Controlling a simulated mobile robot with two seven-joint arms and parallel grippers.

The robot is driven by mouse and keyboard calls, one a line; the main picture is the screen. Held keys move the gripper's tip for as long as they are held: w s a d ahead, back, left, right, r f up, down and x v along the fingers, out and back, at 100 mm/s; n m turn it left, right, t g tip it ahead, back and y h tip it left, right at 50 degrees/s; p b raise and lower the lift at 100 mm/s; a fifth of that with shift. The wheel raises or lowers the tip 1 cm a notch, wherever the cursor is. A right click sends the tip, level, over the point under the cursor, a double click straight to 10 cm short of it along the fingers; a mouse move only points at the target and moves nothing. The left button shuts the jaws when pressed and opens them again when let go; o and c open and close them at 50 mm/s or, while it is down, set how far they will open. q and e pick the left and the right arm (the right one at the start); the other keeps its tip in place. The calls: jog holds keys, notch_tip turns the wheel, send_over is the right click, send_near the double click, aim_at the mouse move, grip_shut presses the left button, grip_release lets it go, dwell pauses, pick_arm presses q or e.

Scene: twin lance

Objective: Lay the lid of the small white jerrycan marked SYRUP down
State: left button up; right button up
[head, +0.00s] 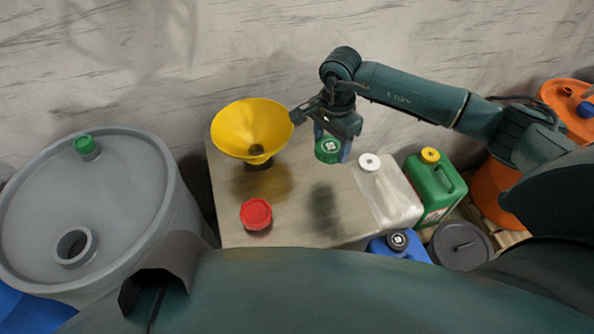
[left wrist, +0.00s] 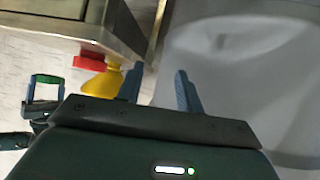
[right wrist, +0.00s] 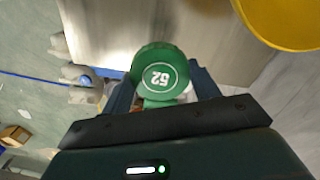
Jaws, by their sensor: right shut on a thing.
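My right gripper (head: 333,150) is shut on a round green lid (head: 328,149) and holds it above the metal table (head: 300,220), with a shadow below. The lid's top bears a white ringed mark, like "52" in the right wrist view (right wrist: 160,72). A small white jerrycan (head: 390,197) stands at the table's right side, its round white mouth or cap (head: 369,162) facing up. I cannot read SYRUP on it. My left gripper (left wrist: 158,88) is open and empty in the left wrist view, out of the head view.
A yellow funnel (head: 250,128) stands at the table's back left and a red cap (head: 256,214) lies in front. A grey drum (head: 150,190) is at left. A green jerrycan (head: 436,190) and a blue container (head: 385,250) stand right of the table. The table's middle is clear.

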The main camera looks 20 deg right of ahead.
send_over(326, 175)
notch_tip(326, 175, down, 5)
jog(key=shift+s+r, duration=0.1)
jog(key=shift+r, duration=0.1)
jog(key=shift+f, duration=0.3)
pick_arm(q)
jog(key=shift+w+a+p, duration=0.1)
jog(key=shift+a+p, duration=0.15)
jog(key=shift+p, duration=0.15)
pick_arm(e)
jog(key=shift+f, duration=1.85)
pick_arm(q)
jog(key=shift+f, duration=0.1)
pick_arm(e)
jog(key=shift+d+f+b, duration=0.1)
jog(key=shift+f+b, duration=0.15)
jog(key=shift+b, duration=0.05)
jog(key=o, duration=1.1)
jog(key=shift+r, duration=0.1)
pick_arm(q)
jog(key=shift+d, duration=0.1)
